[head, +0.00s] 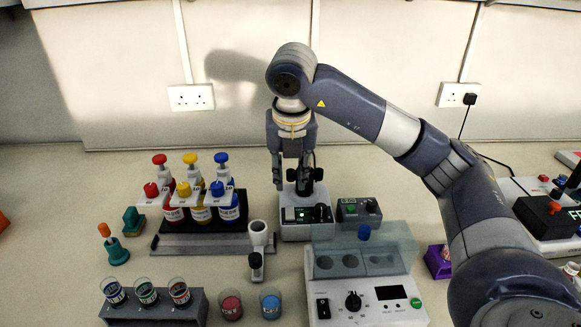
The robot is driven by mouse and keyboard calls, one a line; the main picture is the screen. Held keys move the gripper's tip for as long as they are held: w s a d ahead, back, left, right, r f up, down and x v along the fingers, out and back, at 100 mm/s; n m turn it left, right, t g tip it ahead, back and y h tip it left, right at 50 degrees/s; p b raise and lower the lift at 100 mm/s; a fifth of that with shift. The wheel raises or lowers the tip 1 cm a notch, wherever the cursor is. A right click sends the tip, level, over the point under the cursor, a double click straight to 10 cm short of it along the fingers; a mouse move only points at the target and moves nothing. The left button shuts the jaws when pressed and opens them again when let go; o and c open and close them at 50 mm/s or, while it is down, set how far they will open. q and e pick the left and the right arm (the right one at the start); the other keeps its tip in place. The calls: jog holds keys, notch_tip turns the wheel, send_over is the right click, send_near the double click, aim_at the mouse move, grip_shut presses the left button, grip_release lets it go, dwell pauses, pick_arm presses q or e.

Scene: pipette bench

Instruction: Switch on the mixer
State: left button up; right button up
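The mixer, which I take to be the small white unit (309,232) with a dark top, stands at the back middle of the bench. Its front panel has a lit green patch (303,214) and a black knob (322,212). My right gripper (291,184) points down over the mixer's back left part. Its two fingers are apart with nothing seen between them. The gripper hides part of the mixer's top, and I cannot tell whether a finger touches it. My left gripper is not in view.
A block heater (367,299) with a clear lid stands in front of the mixer. A small control box (358,208) is close on the mixer's right. A rack of dye bottles (200,213) stands left. A white pipette stand (258,240) is near the mixer's front left.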

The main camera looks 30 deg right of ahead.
jog(key=shift+v, duration=0.95)
